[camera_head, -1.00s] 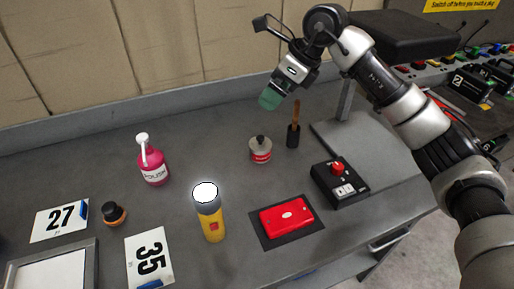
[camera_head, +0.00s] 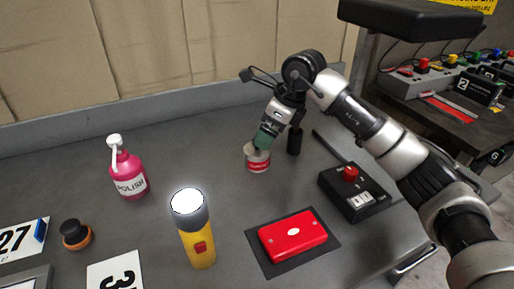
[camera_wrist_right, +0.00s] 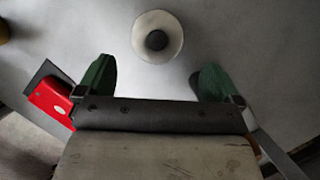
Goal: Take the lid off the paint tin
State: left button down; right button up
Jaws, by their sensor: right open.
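The paint tin (camera_head: 258,165) is small and pale with a red label, standing upright on the grey bench. Its lid (camera_wrist_right: 145,45) shows from above in the right wrist view as a pale disc with a dark round knob (camera_wrist_right: 157,40) in the middle. My right gripper (camera_head: 266,137) has green fingers and hangs just over the tin, hiding most of the lid in the head view. In the right wrist view the gripper (camera_wrist_right: 158,78) is open and empty, and the lid lies ahead of the gap between the fingers. My left gripper is not in view.
Bare bench lies between tin and bottle.

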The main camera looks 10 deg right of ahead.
jog(key=x, duration=0.5)
jog(key=shift+a+p, duration=0.3)
jog(key=shift+a, duration=0.05)
jog(key=shift+r, duration=0.1)
jog(key=shift+c, duration=0.4)
jog(key=c, duration=0.9)
